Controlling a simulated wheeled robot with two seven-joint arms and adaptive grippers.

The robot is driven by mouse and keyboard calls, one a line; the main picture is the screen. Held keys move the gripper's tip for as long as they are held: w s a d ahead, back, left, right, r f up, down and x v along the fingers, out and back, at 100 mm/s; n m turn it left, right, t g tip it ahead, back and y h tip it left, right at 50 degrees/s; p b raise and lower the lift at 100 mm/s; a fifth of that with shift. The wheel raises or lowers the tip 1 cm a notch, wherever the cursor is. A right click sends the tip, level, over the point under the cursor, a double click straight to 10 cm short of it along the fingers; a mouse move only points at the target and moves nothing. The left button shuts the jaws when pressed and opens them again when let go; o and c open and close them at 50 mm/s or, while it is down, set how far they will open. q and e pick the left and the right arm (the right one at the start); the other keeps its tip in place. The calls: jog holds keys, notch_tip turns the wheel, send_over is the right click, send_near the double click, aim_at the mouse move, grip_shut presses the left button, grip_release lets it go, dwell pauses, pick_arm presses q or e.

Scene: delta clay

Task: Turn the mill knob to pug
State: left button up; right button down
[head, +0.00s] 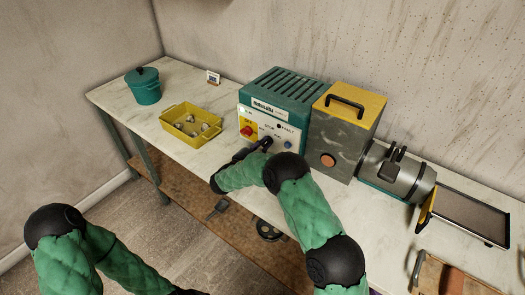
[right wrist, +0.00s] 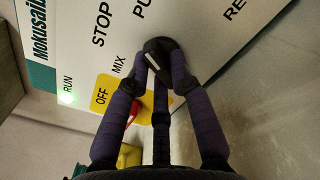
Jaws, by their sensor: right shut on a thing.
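The teal-and-white mill control box (head: 272,105) stands on the bench against the wall. Its panel (right wrist: 210,25) fills the top of the right wrist view, with STOP, MIX and a partly cut-off PU label around a black knob (right wrist: 156,47). The knob has a pale pointer mark on its left side, towards MIX; its exact setting is unclear. My right gripper (right wrist: 160,72) is shut on the knob, a finger on either side. In the head view my right gripper (head: 262,144) hides the knob. My left arm enters at bottom left; its gripper is out of frame.
A yellow tray (head: 191,122) and teal pot (head: 143,86) stand left; a grey, yellow-topped box (head: 345,125) stands close on the right.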

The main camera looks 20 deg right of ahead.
jog(key=shift+m+b, duration=1.1)
jog(key=shift+m, duration=0.1)
jog(key=c, duration=1.1)
grip_release()
jog(key=v, duration=1.2)
